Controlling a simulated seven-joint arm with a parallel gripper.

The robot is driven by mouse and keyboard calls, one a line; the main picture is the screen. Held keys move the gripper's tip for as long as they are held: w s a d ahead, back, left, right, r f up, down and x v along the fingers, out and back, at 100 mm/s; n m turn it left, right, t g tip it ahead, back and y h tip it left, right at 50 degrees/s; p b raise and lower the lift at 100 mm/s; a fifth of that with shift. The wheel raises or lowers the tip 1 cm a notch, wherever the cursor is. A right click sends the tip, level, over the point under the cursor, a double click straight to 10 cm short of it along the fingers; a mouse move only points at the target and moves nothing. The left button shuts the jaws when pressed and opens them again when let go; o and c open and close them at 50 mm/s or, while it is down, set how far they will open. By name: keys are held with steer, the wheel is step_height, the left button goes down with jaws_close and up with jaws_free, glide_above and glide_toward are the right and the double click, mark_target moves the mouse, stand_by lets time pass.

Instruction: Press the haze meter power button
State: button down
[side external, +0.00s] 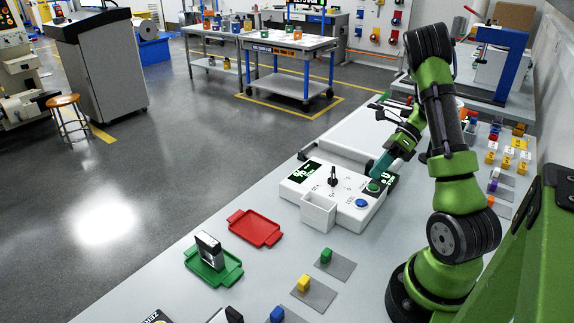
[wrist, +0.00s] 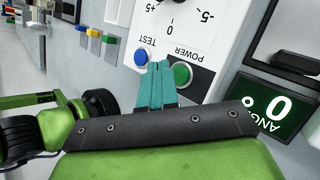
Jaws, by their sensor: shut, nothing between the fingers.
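The white haze meter (side external: 345,212) stands on the bench in the side view, with a dark knob on top. Its green button (side external: 374,187), labelled POWER in the wrist view (wrist: 181,74), sits beside the blue button (side external: 361,203), labelled TEST in the wrist view (wrist: 141,57). My gripper (side external: 381,168) has teal fingers, shut and empty, close to the green button. In the wrist view the fingertips (wrist: 160,64) appear between the two buttons, nearer the green one. I cannot tell whether they touch the panel.
A dark angle display (wrist: 262,106) lies right of the power button. A white open box (side external: 318,212) is at the meter's front. A red tray (side external: 255,228) and a green tray (side external: 213,270) holding an upright black-and-white item are nearer the camera. Several coloured blocks lie on grey pads.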

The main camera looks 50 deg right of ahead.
mark_target(376, 185)
steer(key=shift+r, duration=2.3)
steer(key=shift+s+f+n+g+h, duration=0.4)
steer(key=shift+s+f+n, duration=0.3)
steer(key=shift+f+n, duration=0.2)
steer(key=a+n, duration=0.2)
steer(key=n, duration=0.1)
steer(key=a+n+g+h, duration=0.1)
steer(key=shift+w+r+n, duration=0.25)
steer(key=shift+n, duration=0.05)
steer(key=a+r+n+t+h, duration=0.1)
steer(key=a+r+n, duration=0.3)
steer(key=a+n, duration=0.3)
steer(key=w+a+r+n+t+h, duration=0.1)
steer(key=a+r+n+t+h, duration=0.1)
steer(key=a+r+n, duration=0.2)
steer(key=a+r+n+t+h, duration=0.1)
steer(key=a+r+n, duration=0.4)
steer(key=a+n, duration=0.5)
steer(key=a+t, duration=0.1)
steer(key=a, duration=0.2)
steer(key=shift+w+h, duration=0.3)
steer(key=shift+w, duration=0.05)
